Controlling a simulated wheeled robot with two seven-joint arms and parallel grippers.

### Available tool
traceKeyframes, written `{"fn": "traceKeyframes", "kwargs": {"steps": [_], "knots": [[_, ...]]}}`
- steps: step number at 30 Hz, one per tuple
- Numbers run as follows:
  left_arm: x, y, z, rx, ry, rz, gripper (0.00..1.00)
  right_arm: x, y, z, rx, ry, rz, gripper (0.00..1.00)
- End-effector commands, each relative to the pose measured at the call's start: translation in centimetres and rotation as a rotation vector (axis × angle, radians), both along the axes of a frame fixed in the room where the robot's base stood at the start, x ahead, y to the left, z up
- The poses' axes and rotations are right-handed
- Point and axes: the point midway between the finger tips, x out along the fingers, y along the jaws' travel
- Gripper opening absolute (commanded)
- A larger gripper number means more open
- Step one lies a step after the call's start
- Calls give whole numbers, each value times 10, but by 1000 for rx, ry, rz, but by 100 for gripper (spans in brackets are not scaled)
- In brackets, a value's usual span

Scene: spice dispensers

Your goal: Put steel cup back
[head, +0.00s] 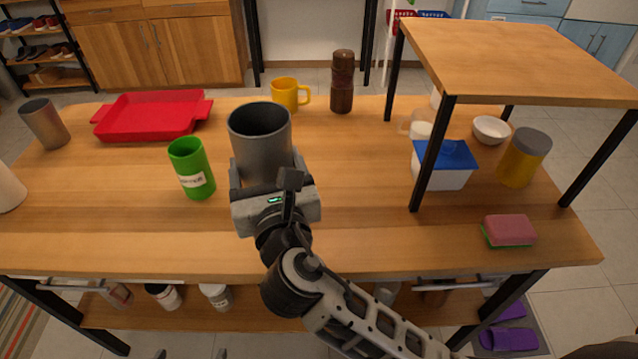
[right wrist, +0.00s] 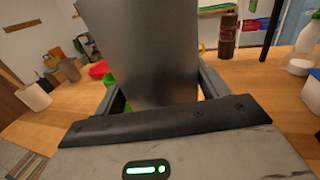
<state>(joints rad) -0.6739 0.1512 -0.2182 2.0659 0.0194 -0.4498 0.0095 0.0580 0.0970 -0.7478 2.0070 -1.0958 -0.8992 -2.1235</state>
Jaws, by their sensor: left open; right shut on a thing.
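A steel cup (head: 261,152) is between the jaws of my right gripper (head: 268,178), mouth up, over the middle of the table. In the right wrist view the steel cup (right wrist: 145,50) fills the space between the fingers of my right gripper (right wrist: 155,95). Its base is hidden, so I cannot tell its height above the table. A second, similar steel cup (head: 45,123) stands at the table's far left. Two small tips of my left gripper (head: 190,354) show apart at the bottom edge of the head view, with nothing seen between them.
A green container (head: 192,169) stands left of the held cup. A red tray (head: 152,115), yellow mug (head: 285,94) and brown grinder (head: 342,82) are behind. A raised shelf (head: 525,60) stands at right, above a blue-lidded box (head: 443,164). A sponge (head: 509,230) lies at front right.

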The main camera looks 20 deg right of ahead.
Motion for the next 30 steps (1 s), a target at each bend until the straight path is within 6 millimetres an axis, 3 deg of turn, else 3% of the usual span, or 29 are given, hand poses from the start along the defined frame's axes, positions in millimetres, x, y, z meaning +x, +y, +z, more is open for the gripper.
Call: {"fn": "traceKeyframes", "kwargs": {"steps": [11,15,23,30], "knots": [[2,-1,-4,-5,-8,-3,88,52,-73,-41,-5,0,-5,46],[4,-2,-11,-20,-17,0,88,64,-89,-71,-3,1,-3,46],[9,-7,-4,-53,-37,12,88,75,-102,-90,-1,-1,-1,46],[10,-8,-14,-74,-44,17,88,79,-108,-124,0,2,-1,46]]}}
